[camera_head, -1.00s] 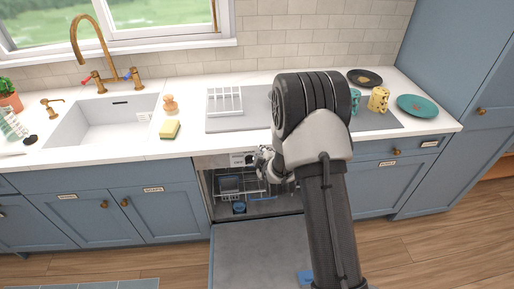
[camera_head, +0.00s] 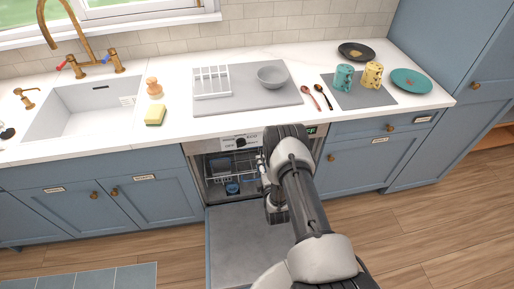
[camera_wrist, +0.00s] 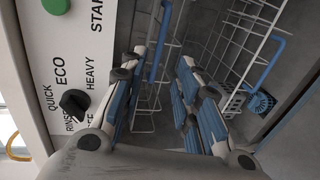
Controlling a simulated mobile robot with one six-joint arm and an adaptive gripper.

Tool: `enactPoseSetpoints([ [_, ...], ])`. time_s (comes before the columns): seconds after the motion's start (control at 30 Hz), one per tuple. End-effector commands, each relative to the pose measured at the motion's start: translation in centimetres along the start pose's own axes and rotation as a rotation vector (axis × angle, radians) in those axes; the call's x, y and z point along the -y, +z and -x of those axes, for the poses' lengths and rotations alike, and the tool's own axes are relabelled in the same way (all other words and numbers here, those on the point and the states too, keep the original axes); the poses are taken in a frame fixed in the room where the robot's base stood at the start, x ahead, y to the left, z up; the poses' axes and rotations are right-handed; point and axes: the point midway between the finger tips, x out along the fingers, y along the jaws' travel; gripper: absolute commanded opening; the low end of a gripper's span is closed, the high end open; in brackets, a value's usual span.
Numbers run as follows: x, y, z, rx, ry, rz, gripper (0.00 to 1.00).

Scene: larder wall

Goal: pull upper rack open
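The dishwasher stands open below the counter, its door (camera_head: 240,240) folded down toward the floor. The upper rack (camera_head: 218,168) of white wire sits inside the cavity; my arm hides its right part. In the wrist view the wire rack (camera_wrist: 235,45) fills the space ahead, with a blue bar (camera_wrist: 160,45) at its front. My gripper (camera_wrist: 160,72) is open, its blue-padded fingers apart, with rack wires and the blue bar showing between them. Whether the fingers touch the rack I cannot tell. In the head view my gripper (camera_head: 262,175) is at the cavity's opening, mostly hidden by my wrist.
The control panel (camera_wrist: 65,65) with a black knob (camera_wrist: 75,102) lies close left of my gripper in the wrist view. A blue item (camera_head: 232,187) sits lower in the cavity. The counter above holds a drying mat with a grey bowl (camera_head: 272,77), spoons, mugs and plates.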

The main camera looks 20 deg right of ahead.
Motion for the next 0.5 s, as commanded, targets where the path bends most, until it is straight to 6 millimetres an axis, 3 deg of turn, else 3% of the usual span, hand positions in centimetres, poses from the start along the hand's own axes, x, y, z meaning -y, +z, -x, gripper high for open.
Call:
enactPoseSetpoints([
  [0.3,0.2,-0.1,-7.3,0.000,0.004,-0.002,0.29],
  [0.5,0.2,-0.1,-10.7,-0.001,0.002,-0.002,0.29],
])
